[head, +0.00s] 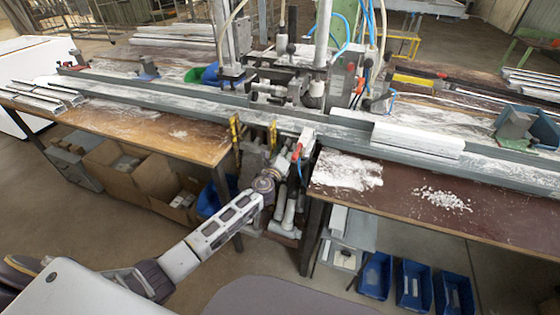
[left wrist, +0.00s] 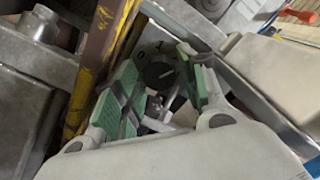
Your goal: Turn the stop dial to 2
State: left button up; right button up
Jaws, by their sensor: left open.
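My left gripper (left wrist: 157,60) has green-padded fingers, open, one on each side of the dial in the picture. I cannot tell whether they touch it. In the head view my left gripper (head: 278,170) is at the bench front, below the clamp machine (head: 300,85); the dial cannot be made out there. My right gripper is out of view.
A yellow bar (left wrist: 103,62) stands close left of the gripper in the left wrist view. A red-ended lever (left wrist: 298,16) is at upper right. A long profile rail (head: 200,98) crosses the bench. Blue bins (head: 413,285) stand below at right.

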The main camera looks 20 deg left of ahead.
pick_arm(q)
jog(key=s, duration=1.1)
jog(key=shift+s+a, duration=0.2)
jog(key=shift+s, duration=0.2)
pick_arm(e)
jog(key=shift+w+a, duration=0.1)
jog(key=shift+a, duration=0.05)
pick_arm(q)
jog(key=shift+f, duration=0.1)
dwell(0.3)
